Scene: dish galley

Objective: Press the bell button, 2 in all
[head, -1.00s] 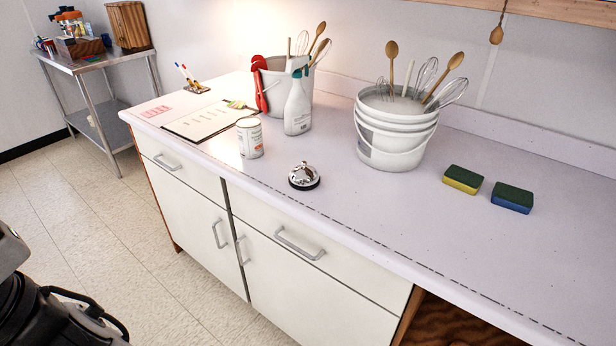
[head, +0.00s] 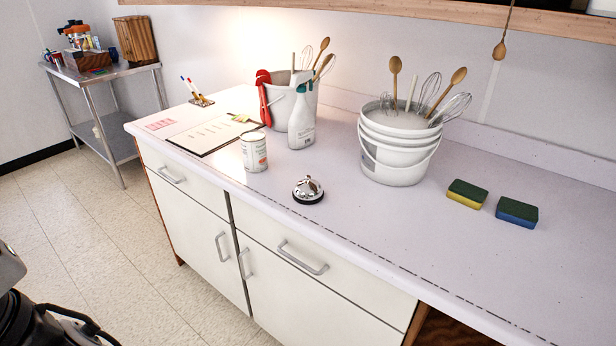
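The bell (head: 308,190) is a small silver dome on a dark base. It stands upright on the white counter (head: 420,240), near the front edge and right of a white can. Its button is on top, too small to make out clearly. Nothing touches the bell. Part of my dark arm shows at the lower left corner, well away from the bell. My gripper is not in view.
The white can (head: 254,152) stands left of the bell. Behind are a spray bottle (head: 301,122), a bucket of utensils (head: 397,150) and a clipboard (head: 212,135). Two sponges (head: 467,194) lie to the right. The counter's front right is clear.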

